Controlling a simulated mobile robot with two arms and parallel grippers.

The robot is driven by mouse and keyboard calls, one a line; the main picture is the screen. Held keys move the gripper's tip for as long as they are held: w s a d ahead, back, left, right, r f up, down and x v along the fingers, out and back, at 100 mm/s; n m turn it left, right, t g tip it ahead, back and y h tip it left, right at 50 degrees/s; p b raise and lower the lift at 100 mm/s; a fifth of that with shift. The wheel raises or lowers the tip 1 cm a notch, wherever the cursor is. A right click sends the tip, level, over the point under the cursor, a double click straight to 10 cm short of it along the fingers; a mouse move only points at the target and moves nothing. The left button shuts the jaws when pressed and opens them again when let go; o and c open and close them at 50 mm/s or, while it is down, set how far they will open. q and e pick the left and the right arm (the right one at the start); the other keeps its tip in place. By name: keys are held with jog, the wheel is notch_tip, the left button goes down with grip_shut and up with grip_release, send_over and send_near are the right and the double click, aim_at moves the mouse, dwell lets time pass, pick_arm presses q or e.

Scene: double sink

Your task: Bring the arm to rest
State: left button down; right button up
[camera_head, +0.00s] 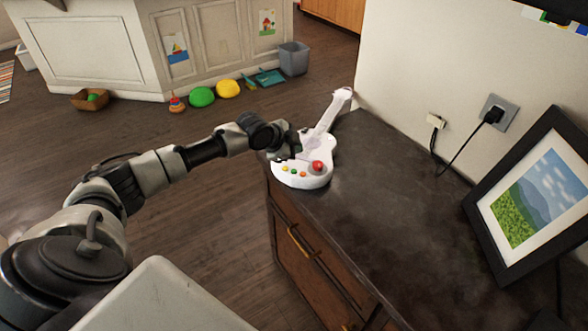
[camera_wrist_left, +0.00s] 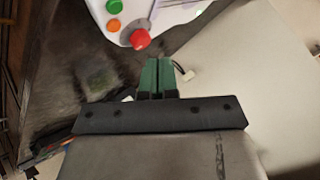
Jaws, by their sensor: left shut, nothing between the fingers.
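My left arm reaches in from the left in the head view, and its gripper (camera_head: 285,155) is at the body of a white toy guitar (camera_head: 300,178). The guitar has colored buttons and a large red one, and it lies on the dark countertop (camera_head: 385,215) near its left edge. In the left wrist view, the green fingers (camera_wrist_left: 157,78) are together with nothing between them. The toy guitar (camera_wrist_left: 165,15) shows beyond the fingertips there, with its red button just past them. I cannot tell whether the fingers touch it. My right gripper is not in view.
A framed landscape picture (camera_head: 530,195) stands at the right of the counter. A wall outlet (camera_head: 497,113) has a plug and cable. The counter's middle is clear.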

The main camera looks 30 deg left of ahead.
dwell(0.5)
